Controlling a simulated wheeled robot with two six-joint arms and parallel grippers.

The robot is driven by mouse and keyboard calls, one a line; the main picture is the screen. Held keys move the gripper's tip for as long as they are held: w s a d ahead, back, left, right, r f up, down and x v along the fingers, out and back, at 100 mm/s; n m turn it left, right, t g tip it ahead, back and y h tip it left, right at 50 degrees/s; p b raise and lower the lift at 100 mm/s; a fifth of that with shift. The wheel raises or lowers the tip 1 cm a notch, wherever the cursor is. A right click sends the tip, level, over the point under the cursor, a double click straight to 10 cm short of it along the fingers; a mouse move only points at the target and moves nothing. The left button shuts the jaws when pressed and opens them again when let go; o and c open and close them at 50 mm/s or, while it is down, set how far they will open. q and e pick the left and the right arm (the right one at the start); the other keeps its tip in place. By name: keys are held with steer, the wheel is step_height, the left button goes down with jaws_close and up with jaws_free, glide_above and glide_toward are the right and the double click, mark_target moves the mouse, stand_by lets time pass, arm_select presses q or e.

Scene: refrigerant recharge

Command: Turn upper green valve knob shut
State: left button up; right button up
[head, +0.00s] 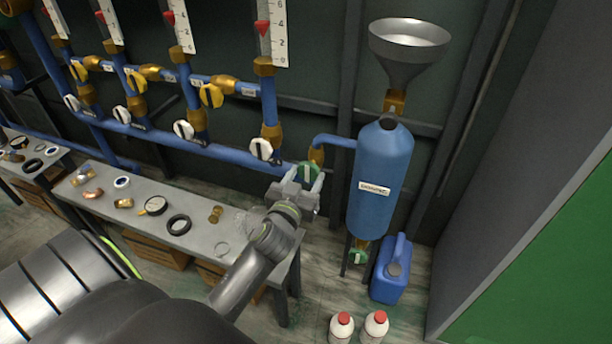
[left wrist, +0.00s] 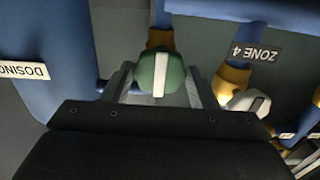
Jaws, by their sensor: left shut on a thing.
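The upper green valve knob (head: 307,172) sits on the blue pipe just left of the blue dosing tank (head: 380,180). It has a white bar across its face. In the left wrist view the green knob (left wrist: 160,74) lies between the two fingers, its white bar running up and down in the picture. My left gripper (head: 306,184) is shut on the knob, one finger at each side. A lower green valve knob (head: 357,257) is under the tank. My right gripper does not show.
A white valve knob (head: 261,149) is close left of the gripper. A metal funnel (head: 409,48) tops the tank. A grey bench (head: 205,235) with loose fittings stands below the pipes. A blue jug (head: 390,270) and two white bottles (head: 341,328) stand on the floor.

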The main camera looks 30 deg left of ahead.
arm_select(q)
steer(key=m+p, duration=0.1)
steer(key=m, duration=0.1)
steer(key=shift+r+m, duration=0.15)
steer(key=shift+m, duration=0.15)
steer(key=shift+m+p, duration=0.35)
steer(key=shift+m, duration=0.65)
steer(key=shift+m+p, duration=0.3)
steer(key=shift+m, duration=0.2)
steer(key=m+p, duration=0.1)
steer(key=m, duration=0.1)
steer(key=shift+m, duration=0.8)
